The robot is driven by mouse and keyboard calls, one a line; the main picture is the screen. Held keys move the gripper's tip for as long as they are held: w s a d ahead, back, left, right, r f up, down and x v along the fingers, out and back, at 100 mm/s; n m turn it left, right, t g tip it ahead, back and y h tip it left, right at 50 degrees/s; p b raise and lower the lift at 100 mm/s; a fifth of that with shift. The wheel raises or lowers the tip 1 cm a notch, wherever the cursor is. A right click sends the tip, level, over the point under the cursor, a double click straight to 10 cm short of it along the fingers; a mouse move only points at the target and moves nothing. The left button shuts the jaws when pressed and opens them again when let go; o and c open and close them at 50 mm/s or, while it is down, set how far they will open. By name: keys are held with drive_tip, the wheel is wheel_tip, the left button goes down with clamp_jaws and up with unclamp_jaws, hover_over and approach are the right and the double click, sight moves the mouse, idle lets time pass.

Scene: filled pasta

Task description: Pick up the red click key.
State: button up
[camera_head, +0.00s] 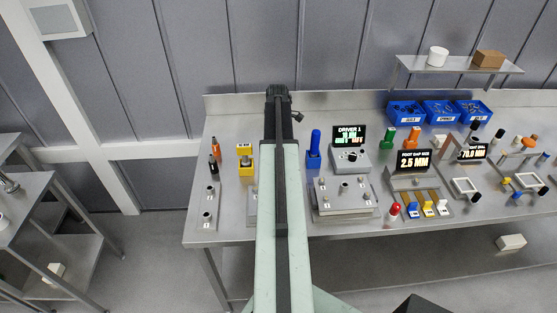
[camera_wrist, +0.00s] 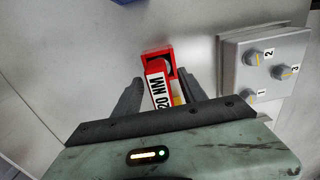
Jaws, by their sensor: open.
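The red click key (camera_wrist: 158,66) shows in the wrist view with a white label reading "20 NM" and a red block-like part at its far end. It lies between the two dark fingers of my gripper (camera_wrist: 160,92). The gripper is open, with a finger on each side of the key and a gap visible at least on the right. In the head view my arm covers the spot and the red key is hidden.
A grey box with numbered knobs (camera_wrist: 262,62) stands close right of my gripper. In the head view a yellow tool stand (camera_head: 245,160) is left of my arm and a blue one (camera_head: 314,152) right. The steel bench (camera_head: 225,232) holds many fixtures rightward.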

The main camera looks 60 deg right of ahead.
drive_tip(key=shift+f, duration=0.75)
drive_tip(key=shift+r, duration=0.2)
clamp_jaws()
drive_tip(key=shift+r, duration=0.1)
